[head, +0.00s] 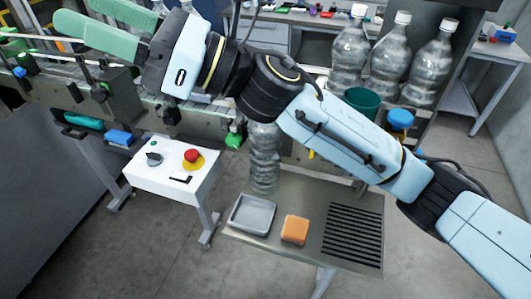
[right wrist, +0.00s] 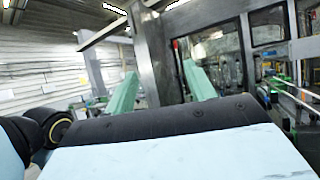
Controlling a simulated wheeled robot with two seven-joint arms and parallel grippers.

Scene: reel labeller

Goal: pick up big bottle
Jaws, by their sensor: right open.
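A big clear bottle (head: 264,165) stands upright at the back of a small metal side table, its upper part hidden behind my right arm. Three more big clear bottles with white caps, including the leftmost one (head: 348,52), stand in a row at the upper right. My right gripper (head: 74,12) has pale green fingers spread apart, with nothing seen between them. It is high at the upper left over the conveyor, well away from these bottles. It also shows open in the right wrist view (right wrist: 160,67). My left gripper is out of sight.
The side table (head: 325,190) holds a grey tray (head: 253,214), an orange block (head: 295,230) and a black ribbed mat (head: 353,236). A white control box (head: 172,166) with a red button stands left of it. A green cup (head: 362,101) is near the bottle row.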

